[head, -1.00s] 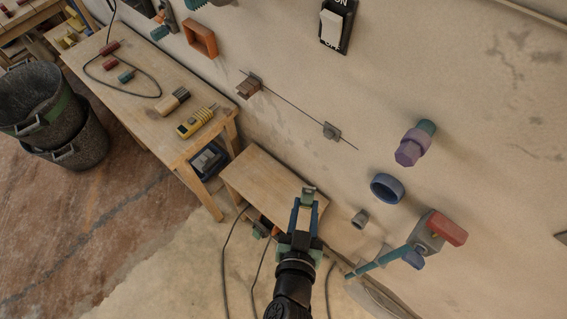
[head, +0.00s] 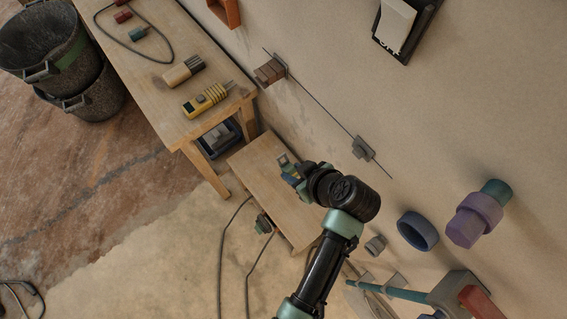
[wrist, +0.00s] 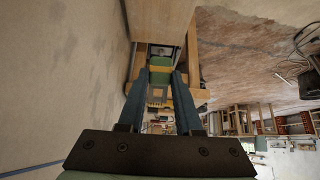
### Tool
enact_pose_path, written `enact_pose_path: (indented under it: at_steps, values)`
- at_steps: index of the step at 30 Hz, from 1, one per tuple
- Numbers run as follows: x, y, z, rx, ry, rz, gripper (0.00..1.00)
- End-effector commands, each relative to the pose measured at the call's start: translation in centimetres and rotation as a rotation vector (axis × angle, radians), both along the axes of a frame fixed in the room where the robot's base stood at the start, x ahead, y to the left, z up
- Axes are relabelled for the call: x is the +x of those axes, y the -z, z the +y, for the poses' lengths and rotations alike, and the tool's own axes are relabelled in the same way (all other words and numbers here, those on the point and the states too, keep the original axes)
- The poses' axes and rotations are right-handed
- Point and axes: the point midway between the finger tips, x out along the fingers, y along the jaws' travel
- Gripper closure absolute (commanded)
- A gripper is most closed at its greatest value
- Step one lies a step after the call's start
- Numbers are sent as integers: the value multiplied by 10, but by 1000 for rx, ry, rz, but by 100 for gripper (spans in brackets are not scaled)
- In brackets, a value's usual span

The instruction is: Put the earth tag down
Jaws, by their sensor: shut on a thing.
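The earth tag (wrist: 161,76) is a small green piece with a paler, greyish end. In the wrist view it sits between the tips of my two blue fingers. My gripper (wrist: 158,82) is shut on it. In the head view my gripper (head: 291,174) is over the low wooden table (head: 262,192), near its wall side, and the tag (head: 283,160) shows small at the fingertips. I cannot tell how far it is above the tabletop. My wrist hides part of the table.
Cables hang by the low table. Pipe fittings (head: 472,220) and a rod project from the wall at right.

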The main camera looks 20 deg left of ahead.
Motion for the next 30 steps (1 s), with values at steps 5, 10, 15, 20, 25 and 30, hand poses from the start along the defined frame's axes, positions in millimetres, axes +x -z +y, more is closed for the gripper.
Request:
enact_pose_path:
  at_steps: [5, 10, 15, 20, 25, 30]
  values:
    - [0, 40, 1, -219, -391, 100, 100]
    - [-7, 69, -3, -461, -740, 121, 100]
    - [-14, 96, -14, -715, -1043, 64, 100]
    - [-21, 120, -30, -947, -1275, -52, 100]
    - [-22, 124, -42, -1083, -1386, -149, 100]
    - [-23, 141, -45, -1116, -1415, -174, 100]
